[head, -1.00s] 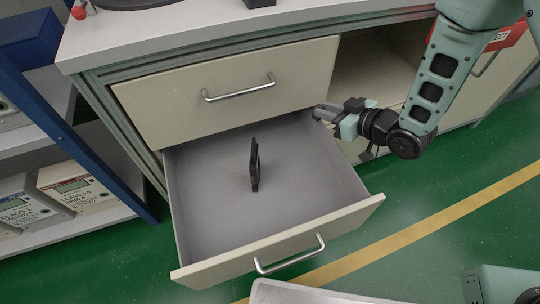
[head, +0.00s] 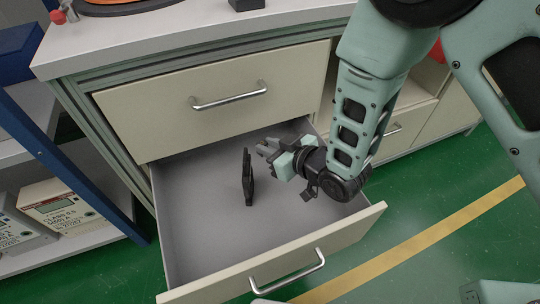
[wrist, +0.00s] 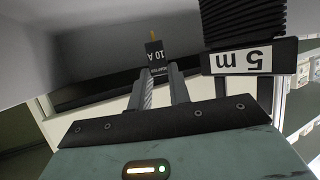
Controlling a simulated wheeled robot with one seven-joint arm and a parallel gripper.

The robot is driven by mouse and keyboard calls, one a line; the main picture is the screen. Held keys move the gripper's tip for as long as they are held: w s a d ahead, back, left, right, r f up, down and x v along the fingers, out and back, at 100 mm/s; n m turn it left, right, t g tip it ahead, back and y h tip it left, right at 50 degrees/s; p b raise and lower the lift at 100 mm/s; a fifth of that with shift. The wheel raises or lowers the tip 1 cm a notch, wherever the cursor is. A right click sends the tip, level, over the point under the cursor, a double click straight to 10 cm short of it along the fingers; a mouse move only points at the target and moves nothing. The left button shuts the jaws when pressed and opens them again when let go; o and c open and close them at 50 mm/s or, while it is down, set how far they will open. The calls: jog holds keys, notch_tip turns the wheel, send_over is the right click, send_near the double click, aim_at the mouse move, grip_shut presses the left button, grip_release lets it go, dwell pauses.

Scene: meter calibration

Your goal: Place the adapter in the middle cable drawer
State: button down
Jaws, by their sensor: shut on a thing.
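The adapter (wrist: 154,57) is a small black block with a "10 A" label and a brass-coloured pin at its tip. My gripper (wrist: 160,80) is shut on it, between the two fingertips in the wrist view. In the head view my gripper (head: 266,150) is over the right rear part of the pulled-out drawer (head: 285,268), and the adapter is too small to make out. A black upright item (head: 247,180) stands inside the drawer, just left of my gripper.
A closed drawer (head: 180,115) with a bar handle sits directly above the open one. The drawer floor is bare left of and in front of the cable item. A blue-framed shelf with meters (head: 65,210) stands at left. An open cabinet compartment is at right.

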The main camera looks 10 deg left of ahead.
jog(key=shift+f+b, duration=0.45)
jog(key=shift+f, duration=1)
jog(key=shift+f, duration=0.1)
jog(key=shift+f+b, duration=0.45)
jog(key=shift+f, duration=0.1)
jog(key=c, duration=1.3)
grip_release()
jog(key=shift+r, duration=0.1)
jog(key=shift+r, duration=0.2)
jog(key=p+v, duration=0.3)
jog(key=v, duration=0.4)
jog(key=shift+d+r, duration=0.2)
jog(key=shift+r, duration=0.3)
jog(key=shift+s, duration=0.15)
